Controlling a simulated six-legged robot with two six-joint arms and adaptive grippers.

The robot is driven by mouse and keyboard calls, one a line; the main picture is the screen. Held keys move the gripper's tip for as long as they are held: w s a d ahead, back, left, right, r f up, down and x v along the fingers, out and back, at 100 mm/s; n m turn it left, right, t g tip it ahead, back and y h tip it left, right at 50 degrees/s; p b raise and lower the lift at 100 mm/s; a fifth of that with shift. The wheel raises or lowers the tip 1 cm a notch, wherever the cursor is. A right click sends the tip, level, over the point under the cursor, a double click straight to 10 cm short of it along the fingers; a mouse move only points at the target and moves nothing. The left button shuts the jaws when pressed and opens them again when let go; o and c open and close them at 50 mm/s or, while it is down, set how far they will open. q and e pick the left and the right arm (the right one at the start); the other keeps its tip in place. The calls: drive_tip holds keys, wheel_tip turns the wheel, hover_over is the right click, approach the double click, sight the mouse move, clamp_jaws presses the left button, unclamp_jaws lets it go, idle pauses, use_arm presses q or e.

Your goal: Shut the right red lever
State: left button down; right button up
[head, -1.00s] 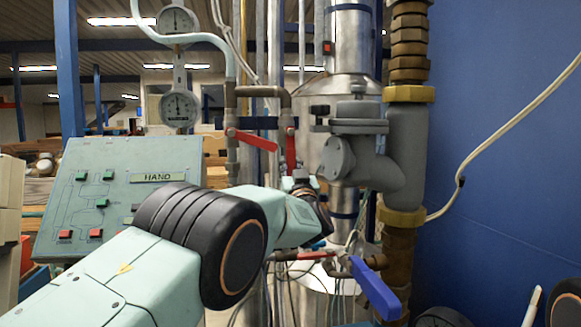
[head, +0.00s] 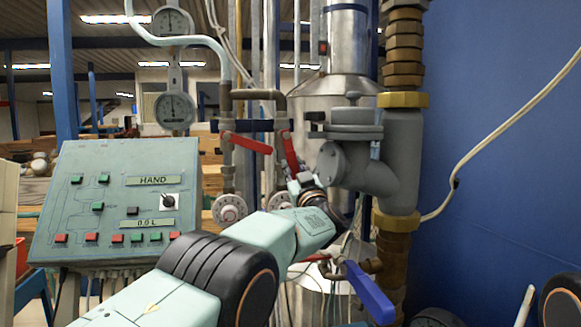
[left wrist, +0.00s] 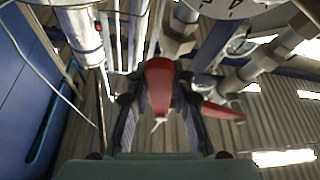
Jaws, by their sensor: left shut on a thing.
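The right red lever (head: 290,152) is on the right of two vertical pipes in the head view. It slants down and slightly right from its pivot. My left gripper (head: 300,183) is at its lower end. In the left wrist view the right red lever (left wrist: 159,82) lies between the two fingers of my left gripper (left wrist: 158,100), which is shut on it. The left red lever (head: 246,142) slants down to the right from its own pipe; it also shows in the left wrist view (left wrist: 222,112), outside the fingers. My right gripper is not in view.
A grey pipe fitting (head: 355,150) stands close right of the lever. A blue-handled valve (head: 370,292) is below. Two round gauges (head: 174,110) hang at upper left. A control panel (head: 115,200) stands at left, and a blue wall (head: 500,200) fills the right.

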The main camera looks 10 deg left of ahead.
use_arm(q)
drive_tip(key=shift+d+r, duration=0.1)
drive_tip(key=shift+r, duration=0.05)
drive_tip(key=c, duration=1.6)
unclamp_jaws()
drive_tip(key=o, duration=0.5)
drive_tip(key=shift+s+r, duration=0.1)
drive_tip(key=shift+s, duration=0.15)
drive_tip(key=shift+c, duration=0.2)
drive_tip(key=shift+w, duration=0.1)
drive_tip(key=shift+w+f, duration=0.15)
drive_tip(key=shift+f, duration=0.05)
